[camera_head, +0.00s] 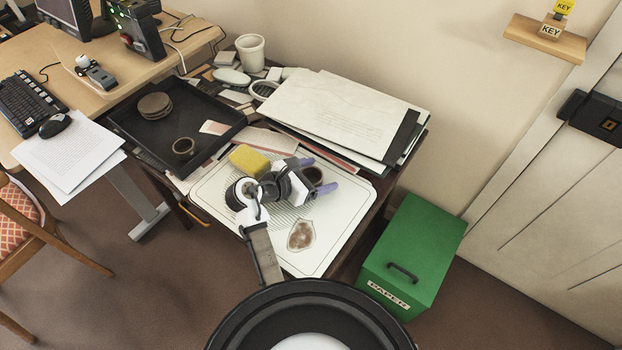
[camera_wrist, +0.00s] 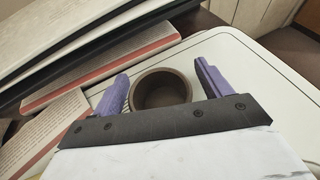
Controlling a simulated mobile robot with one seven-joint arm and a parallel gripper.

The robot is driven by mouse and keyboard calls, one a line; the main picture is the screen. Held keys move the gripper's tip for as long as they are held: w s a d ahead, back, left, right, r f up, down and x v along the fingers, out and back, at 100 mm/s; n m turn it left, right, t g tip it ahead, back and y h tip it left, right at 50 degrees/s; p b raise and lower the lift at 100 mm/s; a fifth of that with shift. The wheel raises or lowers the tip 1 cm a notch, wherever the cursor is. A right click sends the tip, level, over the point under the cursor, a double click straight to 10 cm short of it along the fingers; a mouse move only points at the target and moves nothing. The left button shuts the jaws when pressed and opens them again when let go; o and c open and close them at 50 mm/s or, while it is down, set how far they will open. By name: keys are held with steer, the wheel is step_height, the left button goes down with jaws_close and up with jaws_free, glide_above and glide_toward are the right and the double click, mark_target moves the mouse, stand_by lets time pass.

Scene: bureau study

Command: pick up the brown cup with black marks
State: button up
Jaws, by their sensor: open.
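A brown cup (camera_wrist: 161,90) stands on the white ribbed tray in the wrist view, its open mouth up. My gripper (camera_wrist: 161,78) is open, with one purple finger on each side of the cup and small gaps visible. The near side of the cup is hidden by my gripper's dark edge. The head view also shows the cup (camera_head: 314,174) between the fingers of my gripper (camera_head: 318,176), partly covered. No black marks can be made out on it. A second small brown cup (camera_head: 183,147) stands in the black tray to the left.
The white tray (camera_head: 340,237) also holds a yellow sponge (camera_head: 250,160) and a clear dish with a brown stain (camera_head: 301,236). Stacked papers and folders (camera_head: 340,110) lie just behind. A white cup (camera_head: 250,52) stands farther back. A green paper bin (camera_head: 413,245) is at right.

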steer(key=c, duration=1)
steer(key=shift+c, duration=0.3)
steer(key=shift+r, duration=0.15)
